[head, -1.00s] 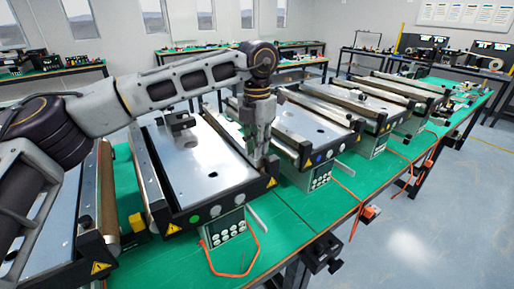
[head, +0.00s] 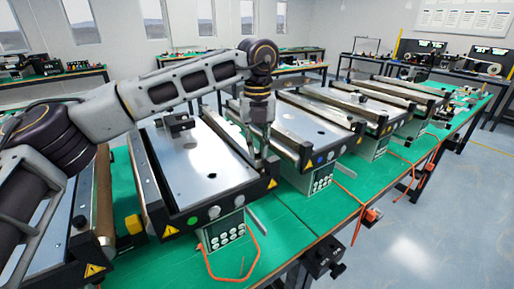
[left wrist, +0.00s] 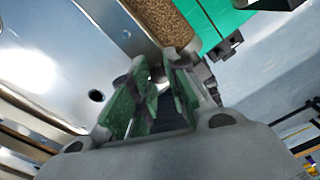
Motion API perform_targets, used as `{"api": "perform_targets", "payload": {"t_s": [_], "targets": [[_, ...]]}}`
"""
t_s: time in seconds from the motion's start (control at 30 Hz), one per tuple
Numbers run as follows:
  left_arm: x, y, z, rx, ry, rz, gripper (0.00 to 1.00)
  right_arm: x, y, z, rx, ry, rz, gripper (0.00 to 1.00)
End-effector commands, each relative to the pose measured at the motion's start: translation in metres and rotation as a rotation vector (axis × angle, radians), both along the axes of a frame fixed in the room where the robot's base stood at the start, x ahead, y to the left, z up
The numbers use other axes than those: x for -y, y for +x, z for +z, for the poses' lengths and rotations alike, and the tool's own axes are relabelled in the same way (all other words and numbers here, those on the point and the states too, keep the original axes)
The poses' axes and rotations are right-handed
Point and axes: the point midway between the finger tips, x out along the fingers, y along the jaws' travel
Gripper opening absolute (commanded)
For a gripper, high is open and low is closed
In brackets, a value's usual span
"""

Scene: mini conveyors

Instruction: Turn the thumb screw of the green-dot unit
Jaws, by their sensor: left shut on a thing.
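The green-dot unit (head: 215,170) is a mini conveyor with a shiny bed and a black end plate bearing a green dot (head: 193,221). My left gripper (head: 262,162) reaches down at the right front corner of this unit, by the end of its side rail. In the left wrist view its two green-padded fingers (left wrist: 155,100) are close together, with a dark gap between them. The gripper is shut on the thumb screw, which the fingers hide in both views. My right gripper is not in view.
A control box (head: 224,232) with white buttons and an orange cable (head: 258,250) hang at the unit's front. Another conveyor (head: 310,115) stands close on the right, one more (head: 60,245) on the left. Green table top (head: 285,225) is bare in front of the gripper.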

Motion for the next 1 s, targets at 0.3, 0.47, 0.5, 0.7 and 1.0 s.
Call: {"api": "perform_targets", "payload": {"t_s": [0.3,0.47,0.5,0.7,1.0], "targets": [[0.001,-0.001,-0.001,-0.001,0.000,0.251,0.00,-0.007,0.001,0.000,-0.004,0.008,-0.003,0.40],[0.001,-0.001,-0.001,-0.002,0.000,0.380,0.00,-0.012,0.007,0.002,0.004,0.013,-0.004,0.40],[0.001,-0.001,-0.001,-0.002,0.000,0.412,0.00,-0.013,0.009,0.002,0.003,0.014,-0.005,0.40],[0.002,-0.001,-0.001,-0.002,-0.001,0.573,0.00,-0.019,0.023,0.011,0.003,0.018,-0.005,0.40],[0.002,-0.001,-0.001,-0.003,0.000,0.807,0.00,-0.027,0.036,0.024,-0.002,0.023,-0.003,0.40]]}}
